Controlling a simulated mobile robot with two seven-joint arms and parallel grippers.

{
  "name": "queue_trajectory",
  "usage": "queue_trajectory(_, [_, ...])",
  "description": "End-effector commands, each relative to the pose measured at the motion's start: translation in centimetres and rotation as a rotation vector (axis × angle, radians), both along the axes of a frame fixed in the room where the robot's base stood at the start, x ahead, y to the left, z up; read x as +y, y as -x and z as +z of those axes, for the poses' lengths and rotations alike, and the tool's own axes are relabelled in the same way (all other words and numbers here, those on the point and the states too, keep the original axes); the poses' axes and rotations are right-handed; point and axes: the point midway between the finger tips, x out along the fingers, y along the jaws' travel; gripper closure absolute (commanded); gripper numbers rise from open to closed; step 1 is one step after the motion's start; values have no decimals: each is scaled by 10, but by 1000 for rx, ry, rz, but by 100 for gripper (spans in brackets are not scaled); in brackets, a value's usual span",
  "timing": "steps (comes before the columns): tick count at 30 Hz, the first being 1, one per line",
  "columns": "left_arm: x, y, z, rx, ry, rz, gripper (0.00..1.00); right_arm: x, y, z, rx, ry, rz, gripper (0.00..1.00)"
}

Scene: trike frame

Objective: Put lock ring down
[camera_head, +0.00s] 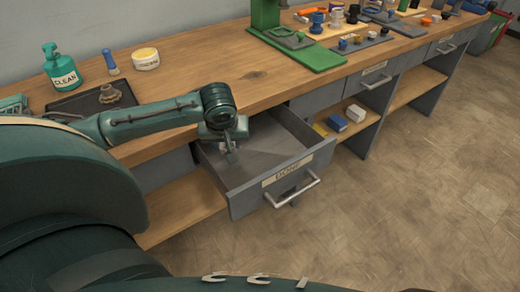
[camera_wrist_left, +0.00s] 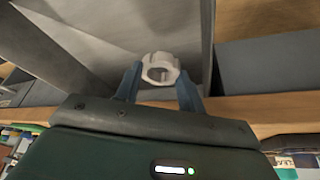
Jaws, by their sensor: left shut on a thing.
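The lock ring (camera_wrist_left: 160,69) is a pale, notched ring in the left wrist view. It sits between the two blue fingertips of my left gripper (camera_wrist_left: 158,82), which is shut on it. In the head view my left gripper (camera_head: 231,152) points down into an open grey drawer (camera_head: 244,205) labelled DONE, near its back left corner. The ring is too small to make out clearly in the head view. I cannot tell whether it touches the drawer floor. My right gripper is not in view.
The wooden bench top (camera_head: 170,95) runs behind the drawer. The drawer floor beside the gripper looks clear. A shelf (camera_head: 180,211) lies below.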

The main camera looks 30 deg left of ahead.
Motion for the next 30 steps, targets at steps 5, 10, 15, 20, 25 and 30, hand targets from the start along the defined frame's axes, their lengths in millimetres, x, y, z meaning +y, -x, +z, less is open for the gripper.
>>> queue_trajectory(5, [0, -5, -17, -3, 0, 1, 85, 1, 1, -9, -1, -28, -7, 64])
queue_trajectory(10, [-4, -35, -32, -3, 2, 2, 85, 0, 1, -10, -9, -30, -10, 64])
queue_trajectory(15, [-8, -75, -52, -3, 2, 0, 85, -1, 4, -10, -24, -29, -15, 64])
queue_trajectory(20, [-9, -98, -65, -4, 0, -1, 85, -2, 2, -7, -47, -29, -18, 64])
queue_trajectory(25, [-10, -108, -70, -2, -1, -1, 85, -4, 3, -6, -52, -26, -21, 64])
queue_trajectory(30, [-12, -126, -80, -2, 0, 0, 85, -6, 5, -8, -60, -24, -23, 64])
